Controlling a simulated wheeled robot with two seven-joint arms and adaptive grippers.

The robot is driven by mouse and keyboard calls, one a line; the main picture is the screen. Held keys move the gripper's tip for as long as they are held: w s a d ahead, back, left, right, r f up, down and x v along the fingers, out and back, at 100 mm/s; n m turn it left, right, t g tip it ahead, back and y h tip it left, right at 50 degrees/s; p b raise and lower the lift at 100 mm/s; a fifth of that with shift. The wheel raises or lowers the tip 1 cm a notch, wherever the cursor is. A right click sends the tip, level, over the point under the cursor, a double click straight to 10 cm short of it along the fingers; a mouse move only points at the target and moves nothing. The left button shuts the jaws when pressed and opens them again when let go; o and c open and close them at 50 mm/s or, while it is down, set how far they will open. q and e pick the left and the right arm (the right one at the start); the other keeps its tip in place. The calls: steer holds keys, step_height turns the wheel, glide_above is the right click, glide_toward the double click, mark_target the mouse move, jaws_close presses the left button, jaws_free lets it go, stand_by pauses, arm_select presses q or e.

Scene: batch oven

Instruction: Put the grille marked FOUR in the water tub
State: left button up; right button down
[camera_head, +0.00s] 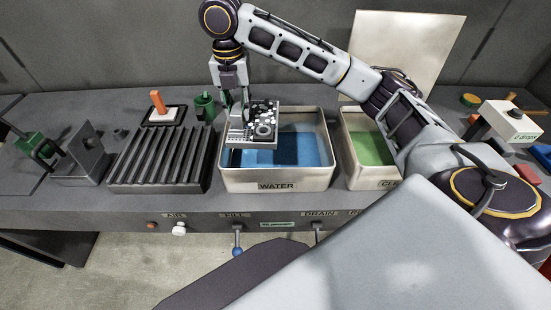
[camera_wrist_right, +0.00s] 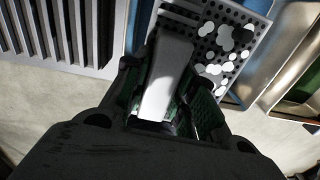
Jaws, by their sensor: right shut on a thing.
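My right gripper (camera_head: 238,106) is shut on a dark perforated grille (camera_head: 262,122) with white blotches. It holds the grille over the left part of the water tub (camera_head: 278,181), a cream tub with blue water (camera_head: 300,150) and the label WATER. In the right wrist view the grille (camera_wrist_right: 228,45) shows beyond the gripper's fingers (camera_wrist_right: 165,95). I cannot read a number on the grille, and I cannot tell how far it is above the water. My left gripper is not in view.
A ribbed dark rack (camera_head: 160,160) stands left of the water tub. A second tub with green liquid (camera_head: 371,148) stands on its right, partly behind my arm.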

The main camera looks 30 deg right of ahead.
steer(key=shift+n, duration=0.4)
step_height(320, 180, down, 14)
steer(key=shift+r, duration=0.25)
stand_by(0.6)
steer(key=shift+f, duration=2.25)
steer(key=c, duration=1.2)
jaws_free()
steer(key=shift+f, duration=0.1)
steer(key=shift+o, duration=0.2)
